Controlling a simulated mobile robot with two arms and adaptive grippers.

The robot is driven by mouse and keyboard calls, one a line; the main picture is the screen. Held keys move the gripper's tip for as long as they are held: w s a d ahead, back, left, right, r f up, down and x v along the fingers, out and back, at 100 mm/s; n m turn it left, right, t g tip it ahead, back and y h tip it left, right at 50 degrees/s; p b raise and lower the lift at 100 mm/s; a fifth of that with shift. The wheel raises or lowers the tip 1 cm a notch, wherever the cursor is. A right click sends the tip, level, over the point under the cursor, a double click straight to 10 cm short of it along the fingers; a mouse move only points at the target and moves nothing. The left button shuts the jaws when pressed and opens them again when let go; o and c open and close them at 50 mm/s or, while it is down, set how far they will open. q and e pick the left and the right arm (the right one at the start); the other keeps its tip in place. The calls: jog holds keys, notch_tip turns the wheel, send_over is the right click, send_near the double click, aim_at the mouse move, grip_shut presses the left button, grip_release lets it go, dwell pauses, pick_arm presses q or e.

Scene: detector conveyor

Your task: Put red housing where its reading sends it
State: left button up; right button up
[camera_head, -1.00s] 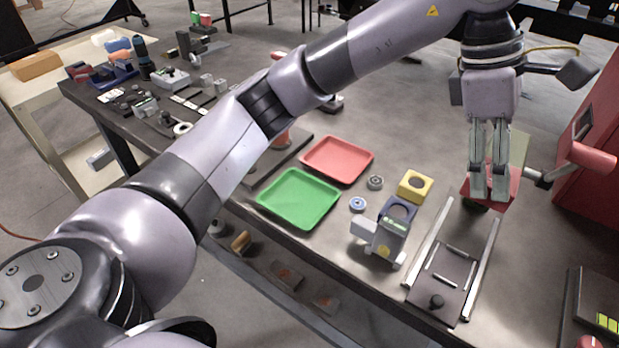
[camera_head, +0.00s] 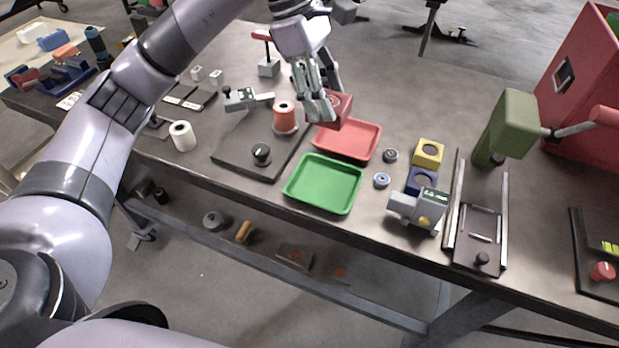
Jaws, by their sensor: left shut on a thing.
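My left gripper (camera_head: 321,106) is shut on the red housing (camera_head: 341,107), a red block with a round opening partly hidden by the fingers. It holds the housing over the back left part of the red tray (camera_head: 362,146). I cannot tell whether the housing touches the tray. The green tray (camera_head: 323,184) lies in front of the red one and is empty. My right gripper is not in view.
A yellow housing (camera_head: 429,147) and a blue housing (camera_head: 420,186) stand by the detector. Right of them are a railed slide (camera_head: 478,238), an olive green block (camera_head: 513,122) and a red cabinet (camera_head: 585,75). An orange spool (camera_head: 284,115) stands close left of the red tray.

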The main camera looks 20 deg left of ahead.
pick_arm(q)
notch_tip(320, 180, down, 16)
jog(key=p, duration=0.4)
jog(key=shift+d+f, duration=0.1)
jog(key=shift+f, duration=0.05)
notch_tip(320, 180, down, 3)
jog(key=shift+f+p, duration=0.1)
jog(key=shift+p, duration=0.3)
jog(key=shift+f, duration=0.1)
jog(key=shift+f+b, duration=0.15)
jog(key=shift+b, duration=0.15)
jog(key=o, duration=1.5)
